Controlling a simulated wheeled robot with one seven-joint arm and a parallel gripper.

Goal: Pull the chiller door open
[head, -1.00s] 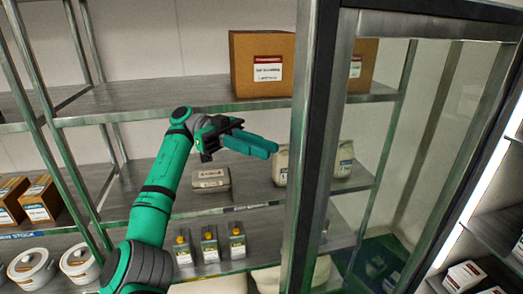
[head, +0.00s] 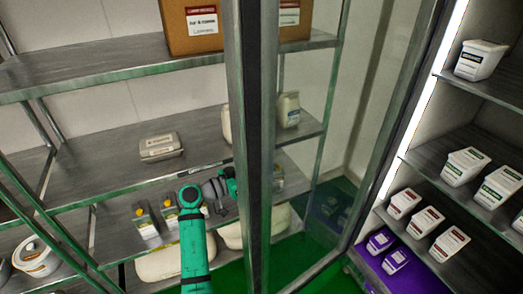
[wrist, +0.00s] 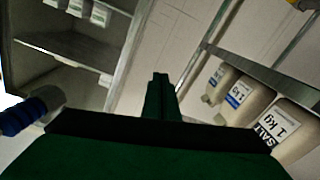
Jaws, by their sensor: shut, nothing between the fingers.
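The chiller door (head: 252,130) is a glass panel in a dark and grey metal frame. In the head view it stands swung open, its near upright edge left of the chiller's lit interior (head: 440,165). My gripper shows in the head view (head: 226,187) just left of that edge, partly hidden behind it. The wrist view shows its fingers (wrist: 160,83) closed together and empty. Whether it touches the door cannot be told. The door handle cannot be made out.
A metal rack (head: 100,165) stands left, with a cardboard box (head: 193,25), an egg carton (head: 160,147) and bottles (head: 145,222). Green floor (head: 335,215) shows through the glass.

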